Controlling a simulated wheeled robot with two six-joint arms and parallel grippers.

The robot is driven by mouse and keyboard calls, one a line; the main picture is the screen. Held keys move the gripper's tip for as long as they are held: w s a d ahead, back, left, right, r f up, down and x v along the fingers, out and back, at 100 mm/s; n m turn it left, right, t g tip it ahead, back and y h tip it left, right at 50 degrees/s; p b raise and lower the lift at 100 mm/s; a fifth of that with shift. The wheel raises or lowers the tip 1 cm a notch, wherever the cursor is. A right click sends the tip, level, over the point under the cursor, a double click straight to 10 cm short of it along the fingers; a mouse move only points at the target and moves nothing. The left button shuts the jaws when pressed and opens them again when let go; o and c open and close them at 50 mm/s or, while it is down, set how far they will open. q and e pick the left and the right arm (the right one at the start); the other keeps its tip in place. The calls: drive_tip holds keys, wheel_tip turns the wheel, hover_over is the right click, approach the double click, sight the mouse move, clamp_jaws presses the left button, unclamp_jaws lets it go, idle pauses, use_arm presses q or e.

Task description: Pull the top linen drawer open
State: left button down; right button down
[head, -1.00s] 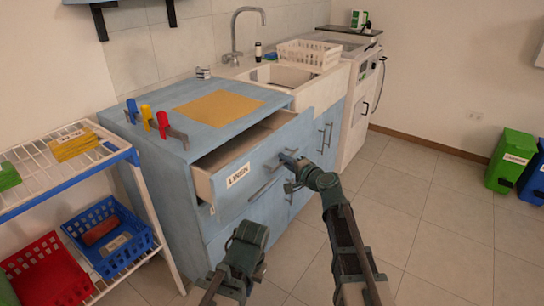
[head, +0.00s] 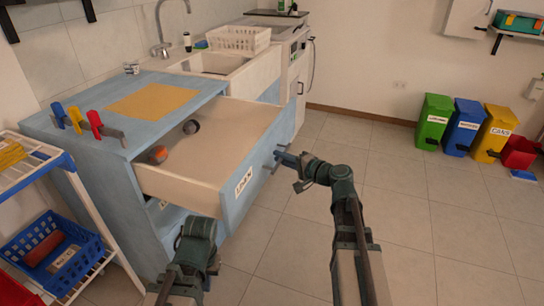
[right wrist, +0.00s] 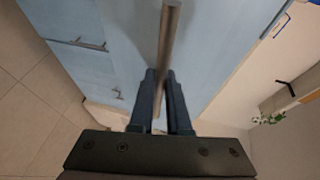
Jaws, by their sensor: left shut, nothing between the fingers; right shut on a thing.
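The top linen drawer (head: 205,168) stands far out of the blue cabinet (head: 125,160). Its front bears a label reading LINEN (head: 243,182). Inside lie an orange item (head: 158,154) and a grey round item (head: 191,127). My right gripper (head: 280,158) is at the drawer front. In the right wrist view its fingers (right wrist: 161,95) are shut on the metal bar handle (right wrist: 168,45). My left gripper (head: 195,245) hangs in front of the cabinet, apart from the drawer; its fingertips are not clearly seen.
A white rack (head: 75,175) with a blue basket (head: 50,240) stands at the left. A sink (head: 220,65) and a white basket (head: 240,38) are behind. Green (head: 433,120), blue (head: 463,125) and yellow (head: 494,130) bins stand far right.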

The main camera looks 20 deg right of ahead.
drive_tip(key=shift+s+d, duration=0.15)
drive_tip(key=shift+d, duration=0.05)
drive_tip(key=c, duration=0.9)
unclamp_jaws()
drive_tip(key=p+v, duration=0.2)
drive_tip(key=v, duration=1.1)
drive_tip(key=shift+s+d+r, duration=0.1)
drive_tip(key=shift+s+d, duration=0.15)
drive_tip(key=shift+s, duration=0.05)
